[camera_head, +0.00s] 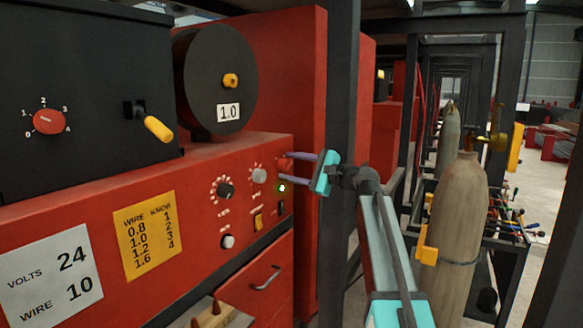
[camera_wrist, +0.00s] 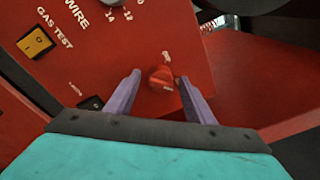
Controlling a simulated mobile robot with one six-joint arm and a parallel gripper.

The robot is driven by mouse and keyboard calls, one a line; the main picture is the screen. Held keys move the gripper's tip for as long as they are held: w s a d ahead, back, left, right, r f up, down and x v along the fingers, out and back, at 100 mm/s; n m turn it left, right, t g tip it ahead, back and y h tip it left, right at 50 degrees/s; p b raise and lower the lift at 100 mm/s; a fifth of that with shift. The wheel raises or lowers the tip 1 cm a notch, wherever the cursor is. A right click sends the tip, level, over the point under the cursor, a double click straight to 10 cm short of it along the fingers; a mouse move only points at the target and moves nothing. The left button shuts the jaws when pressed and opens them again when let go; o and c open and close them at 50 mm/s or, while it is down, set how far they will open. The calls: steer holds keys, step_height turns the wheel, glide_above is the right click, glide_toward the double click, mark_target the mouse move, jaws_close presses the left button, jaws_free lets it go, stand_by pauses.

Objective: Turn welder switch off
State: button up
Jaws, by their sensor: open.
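A small red rotary switch (camera_wrist: 163,79) stands on the red front panel of the welder (camera_head: 150,185). In the wrist view the switch lies between the tips of my two purple fingers, with a gap on each side. My gripper (camera_head: 287,165) is open and empty at the right end of the panel. In the head view its fingers reach toward the panel from the right, and the switch is hard to make out there.
A yellow GAS TEST rocker (camera_wrist: 34,43) and a black rocker (camera_wrist: 91,103) sit near the fingers. Dark and grey knobs (camera_head: 225,190) are farther left. A dark upright post (camera_head: 341,85) stands beside my gripper. Gas cylinders (camera_head: 457,225) stand to the right.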

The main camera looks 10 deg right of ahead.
steer(key=shift+c, duration=0.5)
steer(key=c, duration=0.9)
